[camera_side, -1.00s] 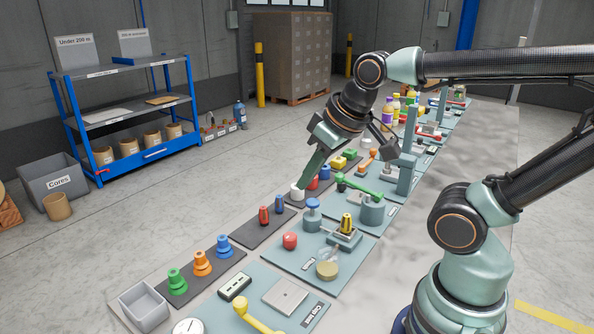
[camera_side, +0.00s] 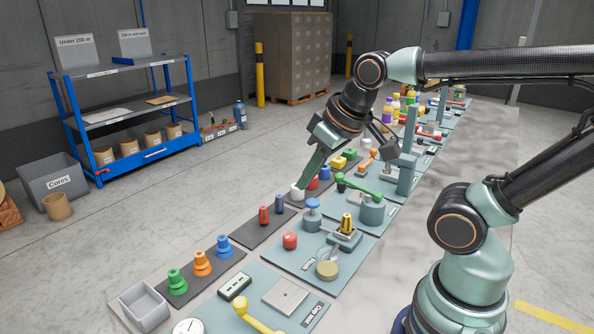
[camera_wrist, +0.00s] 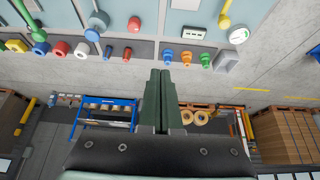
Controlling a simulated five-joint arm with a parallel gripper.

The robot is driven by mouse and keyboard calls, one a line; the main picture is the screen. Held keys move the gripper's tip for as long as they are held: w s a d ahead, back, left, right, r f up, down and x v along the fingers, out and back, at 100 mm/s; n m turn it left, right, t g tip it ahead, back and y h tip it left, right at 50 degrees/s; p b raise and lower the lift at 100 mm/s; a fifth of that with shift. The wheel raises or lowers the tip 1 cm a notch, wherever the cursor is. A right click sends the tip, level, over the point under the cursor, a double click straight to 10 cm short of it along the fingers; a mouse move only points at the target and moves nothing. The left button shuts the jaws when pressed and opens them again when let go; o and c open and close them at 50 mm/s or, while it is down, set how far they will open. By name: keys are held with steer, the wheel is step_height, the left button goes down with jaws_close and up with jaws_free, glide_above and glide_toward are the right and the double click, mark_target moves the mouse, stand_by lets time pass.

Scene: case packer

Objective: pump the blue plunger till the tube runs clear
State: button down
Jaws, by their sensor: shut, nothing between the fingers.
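The blue plunger (camera_side: 312,204) stands upright as a round blue knob on a grey body, on a teal panel at the middle of the bench. It also shows in the wrist view (camera_wrist: 98,22), up and left of my fingers. A clear looped tube (camera_side: 328,254) seems to lie on the same panel near a tan-lidded jar (camera_side: 327,270); its contents are too small to tell. My gripper (camera_side: 304,186) is shut and empty, pointing down. In the side view its tips overlap a white cup (camera_side: 297,194); in the wrist view (camera_wrist: 160,74) they are apart from everything.
A red button (camera_side: 290,240) and a yellow-and-black part (camera_side: 346,223) share the plunger's panel. A green lever (camera_side: 358,187) lies behind it. Red and blue pegs stand along the bench's left edge, with several coloured cones (camera_side: 202,263) and a grey bin (camera_side: 145,306) in front.

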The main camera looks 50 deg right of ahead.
steer(key=n+t+h, duration=0.1)
steer(key=n+h, duration=0.2)
steer(key=n, duration=0.2)
glide_above(315, 202)
step_height(315, 202, down, 5)
steer(key=shift+f, duration=0.2)
steer(key=shift+f, duration=4.4)
steer(key=shift+f, duration=0.15)
steer(key=shift+a+f, duration=0.1)
steer(key=shift+f, duration=0.2)
